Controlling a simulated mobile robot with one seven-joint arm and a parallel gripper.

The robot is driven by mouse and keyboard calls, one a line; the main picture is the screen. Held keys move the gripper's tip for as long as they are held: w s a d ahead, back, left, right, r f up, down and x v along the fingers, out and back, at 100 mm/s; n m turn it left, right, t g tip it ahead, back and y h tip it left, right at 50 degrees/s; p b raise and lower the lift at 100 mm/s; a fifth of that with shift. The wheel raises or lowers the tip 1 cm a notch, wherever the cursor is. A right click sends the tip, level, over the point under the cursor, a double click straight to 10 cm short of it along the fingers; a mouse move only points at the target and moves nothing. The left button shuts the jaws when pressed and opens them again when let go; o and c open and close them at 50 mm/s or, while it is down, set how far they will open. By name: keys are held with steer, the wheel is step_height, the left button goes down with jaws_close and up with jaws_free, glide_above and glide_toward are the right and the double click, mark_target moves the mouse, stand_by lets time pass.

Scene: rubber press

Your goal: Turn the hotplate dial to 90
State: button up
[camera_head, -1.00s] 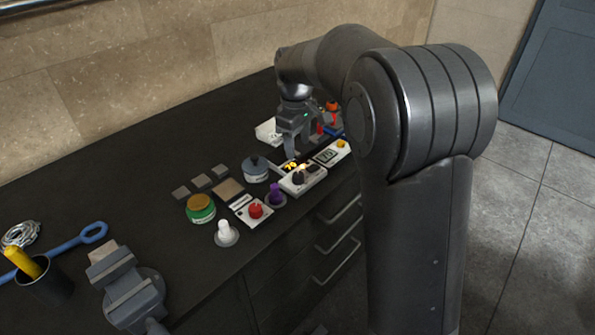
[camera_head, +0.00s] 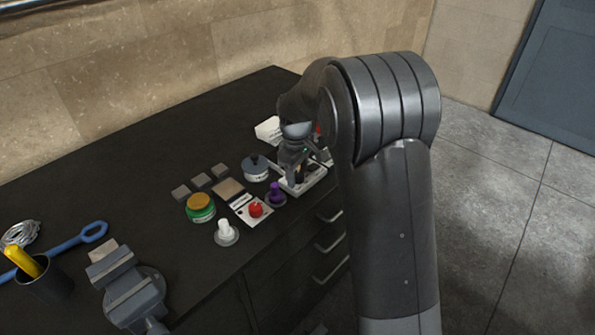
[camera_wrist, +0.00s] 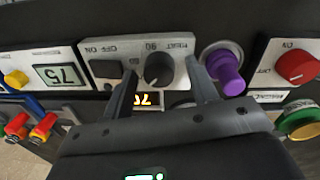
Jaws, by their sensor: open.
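The hotplate control panel (camera_wrist: 185,48) is a pale box with a black round dial (camera_wrist: 158,70), a dark switch (camera_wrist: 105,68) marked on and off, and an orange lit display (camera_wrist: 148,99) that is partly hidden. My gripper (camera_wrist: 161,70) is open, with one finger on each side of the dial. Contact with the dial cannot be told. In the head view my gripper (camera_head: 293,172) is low over the panel (camera_head: 308,184) and hides most of it.
A purple knob (camera_wrist: 227,72) stands close beside the right finger. A box with a red knob (camera_wrist: 296,66) is farther right. A grey lidded pot (camera_head: 256,170) stands close by in the head view.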

steer(key=c, duration=1)
steer(key=shift+o, duration=0.2)
